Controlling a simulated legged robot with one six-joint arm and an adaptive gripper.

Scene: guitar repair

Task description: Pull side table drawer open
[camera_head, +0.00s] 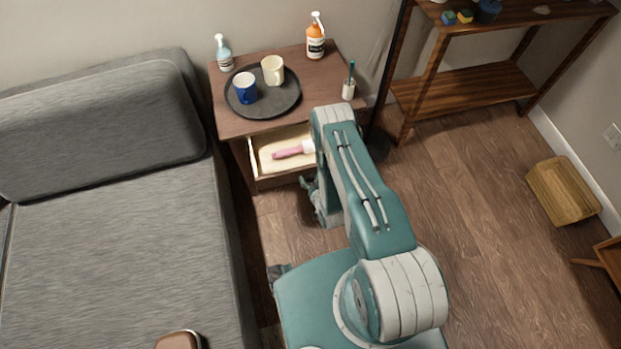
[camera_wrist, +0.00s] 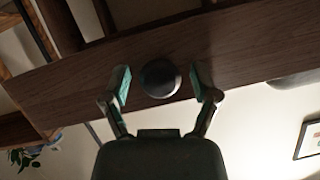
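The side table (camera_head: 322,85) is wooden and stands beside the grey sofa in the head view. Its drawer (camera_head: 268,167) stands out from the body, with its pale interior showing. In the wrist view, the dark wood drawer front (camera_wrist: 235,45) crosses the picture with a round black knob (camera_wrist: 160,79). My gripper (camera_wrist: 161,84) is open, one finger on each side of the knob, with visible gaps between. In the head view my gripper is largely hidden under my arm at the drawer front.
A dark round tray (camera_head: 285,103) with a blue mug (camera_head: 245,88) and a cream mug (camera_head: 272,69) sits on the table top.

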